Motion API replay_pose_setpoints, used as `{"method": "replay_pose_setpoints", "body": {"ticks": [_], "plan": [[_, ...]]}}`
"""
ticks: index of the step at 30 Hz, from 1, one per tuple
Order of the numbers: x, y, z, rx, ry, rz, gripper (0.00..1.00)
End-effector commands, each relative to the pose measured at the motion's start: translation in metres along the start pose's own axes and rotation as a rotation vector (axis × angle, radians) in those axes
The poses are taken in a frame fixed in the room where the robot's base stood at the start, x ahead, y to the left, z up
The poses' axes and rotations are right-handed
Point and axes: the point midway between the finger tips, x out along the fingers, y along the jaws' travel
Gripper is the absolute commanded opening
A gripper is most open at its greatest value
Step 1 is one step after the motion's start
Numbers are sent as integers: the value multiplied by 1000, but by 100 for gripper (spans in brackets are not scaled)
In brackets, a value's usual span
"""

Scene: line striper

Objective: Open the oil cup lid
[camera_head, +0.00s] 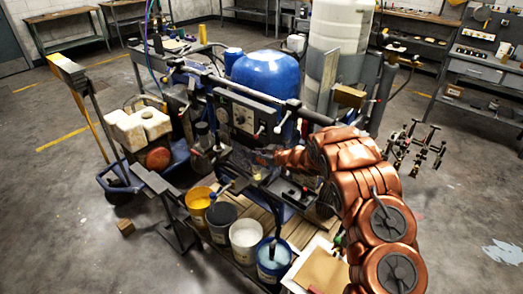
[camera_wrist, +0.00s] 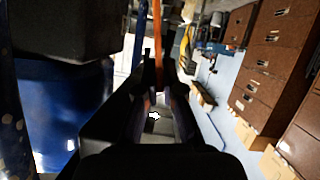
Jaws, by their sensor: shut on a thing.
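The line striper (camera_head: 243,115) stands in the middle of the head view, with a blue tank (camera_head: 268,77) behind its front panel. My copper-coloured arm reaches in from the right. My gripper (camera_head: 262,158) is low at the machine's front, near the panel. In the wrist view my gripper (camera_wrist: 153,80) shows as dark fingers close together. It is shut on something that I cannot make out. I cannot pick out the oil cup or its lid for certain; dark parts and my gripper crowd that spot. Whether the lid is open does not show.
A yellow bucket (camera_head: 198,203), a white bucket (camera_head: 245,240) and a blue-rimmed bucket (camera_head: 272,262) stand in front of the machine. A black bar (camera_head: 240,92) crosses above my gripper. White jugs (camera_head: 138,127) sit at the left.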

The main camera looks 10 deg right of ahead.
Motion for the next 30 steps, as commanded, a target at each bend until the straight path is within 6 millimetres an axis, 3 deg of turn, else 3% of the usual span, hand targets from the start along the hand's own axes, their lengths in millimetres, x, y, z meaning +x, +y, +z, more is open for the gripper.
{"method": "replay_pose_setpoints", "body": {"ticks": [16,18,24,30], "plan": [[2,-2,-1,16,1,-12,0],[2,-2,-1,15,1,-12,12],[2,-1,-1,16,1,-11,32],[1,-1,-1,16,0,-10,32]]}}
